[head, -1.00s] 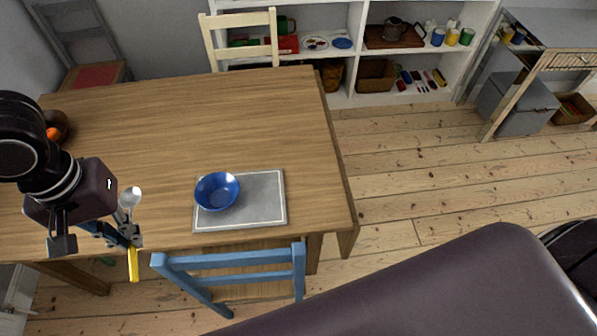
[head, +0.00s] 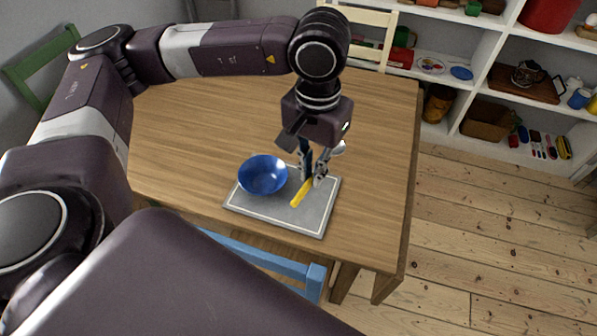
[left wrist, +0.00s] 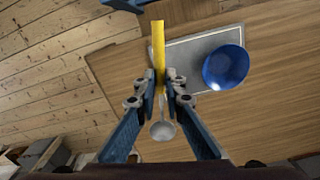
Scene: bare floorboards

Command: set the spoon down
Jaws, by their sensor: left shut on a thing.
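The spoon has a yellow handle (head: 301,193) and a grey metal bowl end (head: 338,149). My left gripper (head: 314,178) is shut on the spoon, over the right part of a grey placemat (head: 310,218). In the left wrist view the spoon's yellow handle (left wrist: 158,45) points up between the fingertips (left wrist: 161,85), and its metal end (left wrist: 163,130) hangs back between the fingers. I cannot tell whether the spoon touches the mat. A blue bowl (head: 263,174) stands on the mat's left part, beside the spoon; it also shows in the left wrist view (left wrist: 226,66). My right gripper is not in view.
The wooden table (head: 205,125) is clear around the mat. A blue chair (head: 275,262) is at its near edge and a cream chair (head: 372,18) at its far side. White shelves (head: 497,45) with boxes and crockery stand beyond, over bare floorboards.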

